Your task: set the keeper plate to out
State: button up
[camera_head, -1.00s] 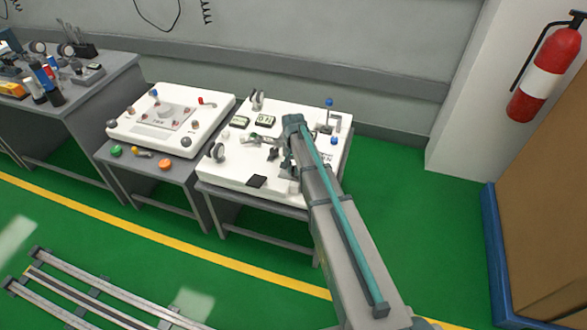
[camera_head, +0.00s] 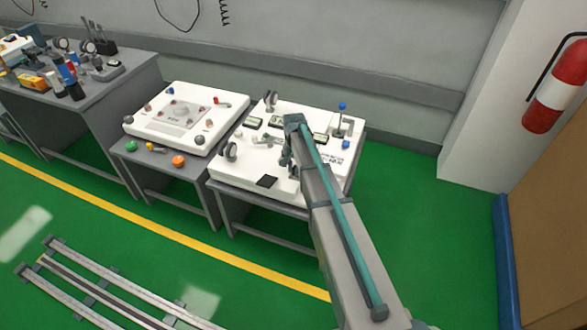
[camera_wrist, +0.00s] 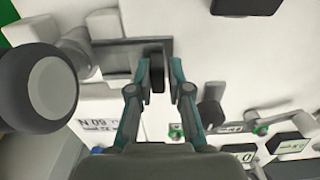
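In the wrist view a grey flat plate (camera_wrist: 115,58) lies on the white panel; it may be the keeper plate, but I cannot read a label that says so. A dark upright tab (camera_wrist: 157,72) stands at its right end. My gripper (camera_wrist: 160,68) has its two teal-grey fingers apart on either side of this tab. The left finger is very close to the tab, and a gap shows at the right finger. In the head view my gripper (camera_head: 287,158) is over the white panel (camera_head: 235,172), and my arm hides part of it.
A large round dark knob (camera_wrist: 48,88) stands left of my fingers in the wrist view. Small levers with green parts (camera_wrist: 262,128) and display blocks (camera_wrist: 288,144) are at the right. Another white panel (camera_head: 170,95) stands left in the head view.

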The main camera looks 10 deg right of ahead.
jog(key=shift+o, duration=0.5)
jog(key=shift+w+a, duration=0.1)
notch_tip(320, 180, up, 12)
dwell(0.5)
